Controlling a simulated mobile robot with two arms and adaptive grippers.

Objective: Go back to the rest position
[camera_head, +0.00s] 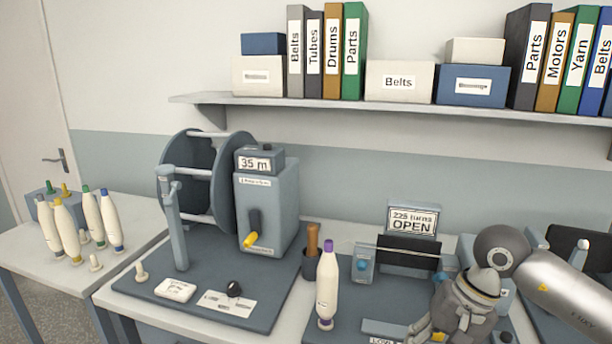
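My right arm comes in from the right. Its gripper (445,328) hangs low over the right-hand machine (335,300) at the bottom edge of the view. The fingers are partly cut off by the frame, so I cannot tell whether they are open or shut. A white bobbin with a purple top (327,287) stands upright to the left of this gripper, apart from it. My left gripper and arm are not in view.
A winding machine (268,210) reading "35 m" stands on a dark base at centre-left. A sign (413,220) reads "225 turns OPEN". Several bobbins (92,214) stand at the left table. A shelf (400,108) with binders and boxes runs above.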

